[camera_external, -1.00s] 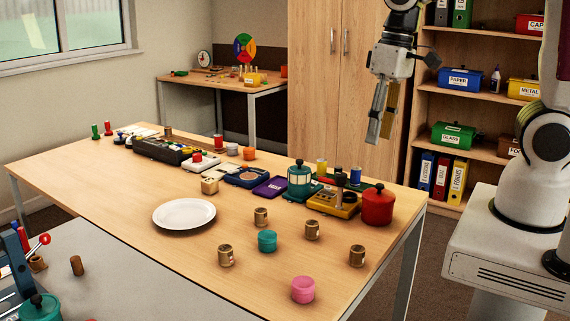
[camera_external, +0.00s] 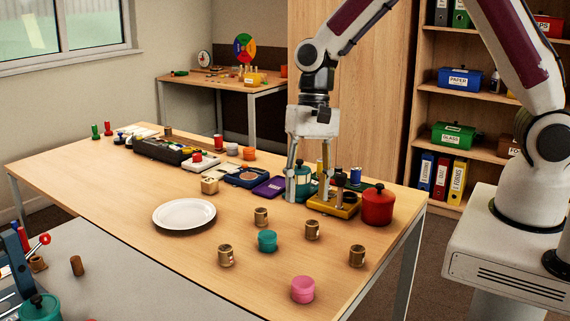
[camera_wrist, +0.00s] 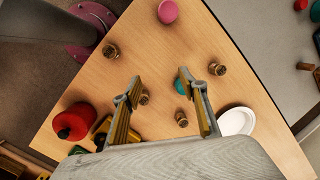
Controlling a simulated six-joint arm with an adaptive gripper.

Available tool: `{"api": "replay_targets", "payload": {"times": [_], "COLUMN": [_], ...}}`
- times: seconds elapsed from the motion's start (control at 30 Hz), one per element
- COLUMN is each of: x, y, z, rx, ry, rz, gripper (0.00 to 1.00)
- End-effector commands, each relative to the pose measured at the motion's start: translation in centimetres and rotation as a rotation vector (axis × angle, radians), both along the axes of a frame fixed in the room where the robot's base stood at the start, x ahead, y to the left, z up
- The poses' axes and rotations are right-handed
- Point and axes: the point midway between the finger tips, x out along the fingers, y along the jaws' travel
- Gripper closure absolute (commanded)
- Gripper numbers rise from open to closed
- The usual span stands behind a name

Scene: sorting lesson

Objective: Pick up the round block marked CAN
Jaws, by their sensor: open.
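Several small brown round blocks stand on the wooden table; their markings are too small to read, so I cannot tell which says CAN. In the external view they are a back-left block (camera_external: 261,217), a middle block (camera_external: 312,230), a front-left block (camera_external: 226,256) and a right block (camera_external: 357,256). In the wrist view they show as the back-left (camera_wrist: 181,119), middle (camera_wrist: 144,97), front-left (camera_wrist: 217,69) and right (camera_wrist: 109,51) blocks. My gripper (camera_external: 308,190) is open, empty and pointing down above the table. Its spread fingers (camera_wrist: 159,80) frame the middle block and teal pot from above.
A teal pot (camera_external: 267,241) and a pink pot (camera_external: 303,289) stand among the blocks. A white plate (camera_external: 184,214) lies to the left. A red lidded pot (camera_external: 378,206), a yellow tray (camera_external: 334,206) and a green lidded pot (camera_external: 301,170) stand behind the blocks.

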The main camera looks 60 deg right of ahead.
Motion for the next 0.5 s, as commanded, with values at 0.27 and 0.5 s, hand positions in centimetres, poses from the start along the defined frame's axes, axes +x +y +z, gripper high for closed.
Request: {"api": "replay_targets", "payload": {"times": [0.27,0.5], "x": [3.1,6.7], "y": [3.4,6.3], "z": [-4.8,-8.1], "rx": [0.020,0.051], "ry": [0.074,0.131], "rz": [-0.257,-0.570], "gripper": [0.57,0.57]}}
